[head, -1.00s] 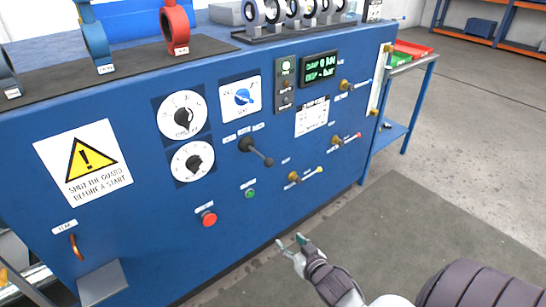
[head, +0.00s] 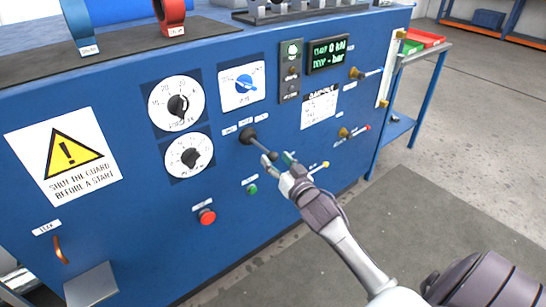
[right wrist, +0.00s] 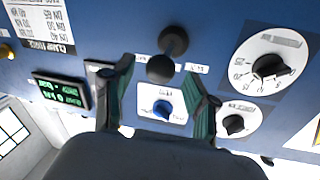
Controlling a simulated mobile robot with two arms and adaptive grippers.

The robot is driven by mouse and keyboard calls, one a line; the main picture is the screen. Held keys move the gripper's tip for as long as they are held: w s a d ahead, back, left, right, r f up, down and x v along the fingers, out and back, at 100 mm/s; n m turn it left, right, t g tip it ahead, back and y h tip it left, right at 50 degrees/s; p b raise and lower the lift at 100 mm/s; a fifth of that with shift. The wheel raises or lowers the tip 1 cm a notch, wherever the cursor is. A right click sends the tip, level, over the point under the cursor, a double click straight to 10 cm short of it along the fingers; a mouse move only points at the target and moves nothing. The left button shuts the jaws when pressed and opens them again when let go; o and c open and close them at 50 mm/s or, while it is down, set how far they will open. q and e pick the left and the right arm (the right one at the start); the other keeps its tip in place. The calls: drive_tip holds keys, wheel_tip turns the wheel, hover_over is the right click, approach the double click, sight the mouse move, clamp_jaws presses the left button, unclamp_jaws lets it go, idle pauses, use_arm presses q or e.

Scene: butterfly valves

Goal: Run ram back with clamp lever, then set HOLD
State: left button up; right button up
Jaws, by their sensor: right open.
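The clamp lever (head: 260,146) is a black lever with a round base on the blue panel, its ball end pointing down to the right in the head view. Small white labels sit around its base. In the right wrist view its ball end (right wrist: 160,68) shows between my spread fingertips. My right gripper (head: 281,161) is open, with its fingertips close to the ball end; I cannot tell whether they touch it. The display (head: 327,54) reads clamp 0 kN and drop "- bar" in green. My left gripper is not in view.
Two white dials (head: 176,104) and a blue selector (head: 243,84) sit left of and above the lever. A red button (head: 207,217) and green button (head: 252,189) are below. A yellow-tipped handle (head: 325,164) is just right of my gripper. Open floor lies in front.

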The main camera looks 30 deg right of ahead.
sight(262, 148)
drive_tip(key=shift+w+d, duration=0.2)
drive_tip(key=shift+w, duration=1.15)
clamp_jaws()
